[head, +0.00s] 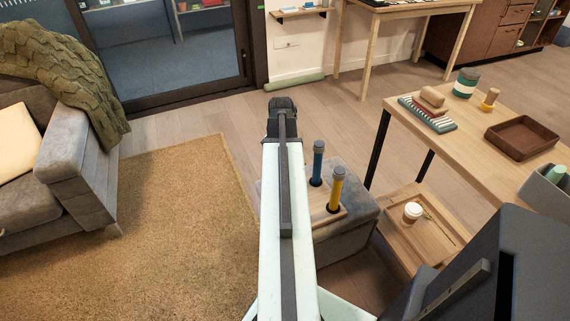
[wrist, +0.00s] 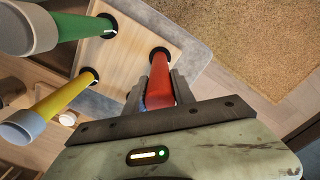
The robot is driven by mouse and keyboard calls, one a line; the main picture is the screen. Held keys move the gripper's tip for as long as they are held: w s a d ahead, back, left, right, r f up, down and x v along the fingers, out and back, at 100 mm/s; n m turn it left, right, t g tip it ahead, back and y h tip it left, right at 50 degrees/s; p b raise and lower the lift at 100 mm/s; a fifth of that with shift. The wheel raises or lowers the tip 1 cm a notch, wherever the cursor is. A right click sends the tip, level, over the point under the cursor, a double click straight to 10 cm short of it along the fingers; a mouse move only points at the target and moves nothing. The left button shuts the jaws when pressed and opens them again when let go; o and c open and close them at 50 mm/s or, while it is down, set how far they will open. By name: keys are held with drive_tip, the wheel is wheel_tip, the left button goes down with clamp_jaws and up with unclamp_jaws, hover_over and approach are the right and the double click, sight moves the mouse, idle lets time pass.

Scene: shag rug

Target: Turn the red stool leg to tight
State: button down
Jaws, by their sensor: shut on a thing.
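The red stool leg (wrist: 161,77) stands in a dark hole in the wooden board (wrist: 138,50) of the upturned grey stool, in the wrist view. My gripper (wrist: 158,86) is shut on it, one finger on each side. A green leg (wrist: 75,27) and a yellow leg (wrist: 60,97) stand in other holes. In the head view the stool (head: 345,237) shows a blue leg (head: 318,160) and the yellow leg (head: 336,188). My arm hides the red and green legs there. The leg's seating depth cannot be told.
A wooden table (head: 460,130) with a brown tray (head: 521,138) and small items stands at right. A low shelf with a white cup (head: 412,212) is beneath it. A grey sofa (head: 80,160) and tan rug (head: 190,220) lie left.

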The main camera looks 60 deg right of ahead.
drive_tip(key=shift+s, duration=0.1)
drive_tip(key=c, duration=1.1)
unclamp_jaws()
drive_tip(key=shift+o, duration=0.2)
wheel_tip(320, 180, up, 9)
drive_tip(key=p, duration=0.9)
drive_tip(key=shift+f, duration=0.15)
